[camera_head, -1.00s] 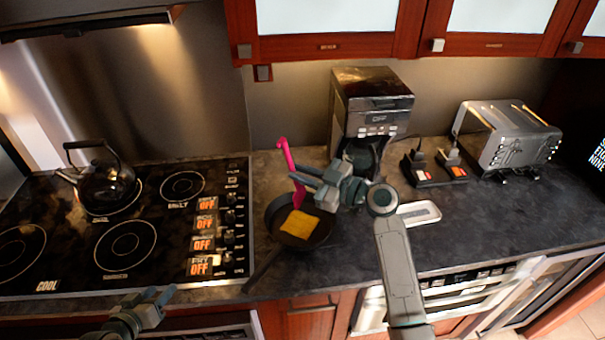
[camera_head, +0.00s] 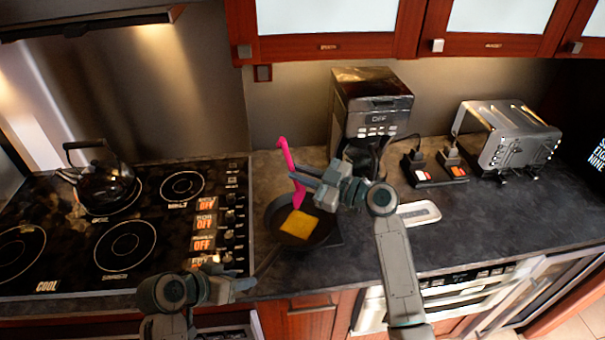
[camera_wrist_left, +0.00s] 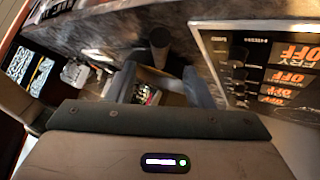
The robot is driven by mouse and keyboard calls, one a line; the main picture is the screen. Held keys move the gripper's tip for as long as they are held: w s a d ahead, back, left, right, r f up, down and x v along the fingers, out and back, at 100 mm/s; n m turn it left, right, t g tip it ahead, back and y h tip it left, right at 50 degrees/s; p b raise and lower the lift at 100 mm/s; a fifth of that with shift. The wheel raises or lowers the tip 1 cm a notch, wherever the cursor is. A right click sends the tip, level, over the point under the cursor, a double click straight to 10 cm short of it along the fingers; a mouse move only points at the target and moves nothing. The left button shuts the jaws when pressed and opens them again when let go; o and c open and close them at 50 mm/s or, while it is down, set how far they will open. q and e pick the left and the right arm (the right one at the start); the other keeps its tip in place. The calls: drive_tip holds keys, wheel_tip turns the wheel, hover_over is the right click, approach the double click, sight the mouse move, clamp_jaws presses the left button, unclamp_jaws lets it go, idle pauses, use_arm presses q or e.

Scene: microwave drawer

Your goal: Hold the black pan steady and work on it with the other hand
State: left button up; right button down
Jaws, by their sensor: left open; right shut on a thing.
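The black pan (camera_head: 322,236) sits on the counter right of the stove, with a yellow square slice (camera_head: 297,224) in it. Its handle (camera_head: 266,262) points toward the front edge. My right gripper (camera_head: 304,180) is shut on the pink spatula (camera_head: 287,158), which stands upright over the pan's back left side; its lower end is partly hidden. My left gripper (camera_head: 243,282) is open near the end of the handle. In the left wrist view, a dark rounded thing that looks like the handle end (camera_wrist_left: 160,40) shows beyond and between the open fingers (camera_wrist_left: 158,85), apart from them.
The stove (camera_head: 70,250) with a black kettle (camera_head: 105,186) is at the left. A coffee maker (camera_head: 371,105) stands behind the pan. A white tray (camera_head: 419,213), a socket block (camera_head: 433,175) and a toaster (camera_head: 507,138) are to the right. The front right counter is clear.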

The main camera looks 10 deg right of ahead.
sight(254, 275)
use_arm(q)
drive_tip(key=shift+x, duration=3.4)
drive_tip(key=shift+c, duration=0.2)
clamp_jaws()
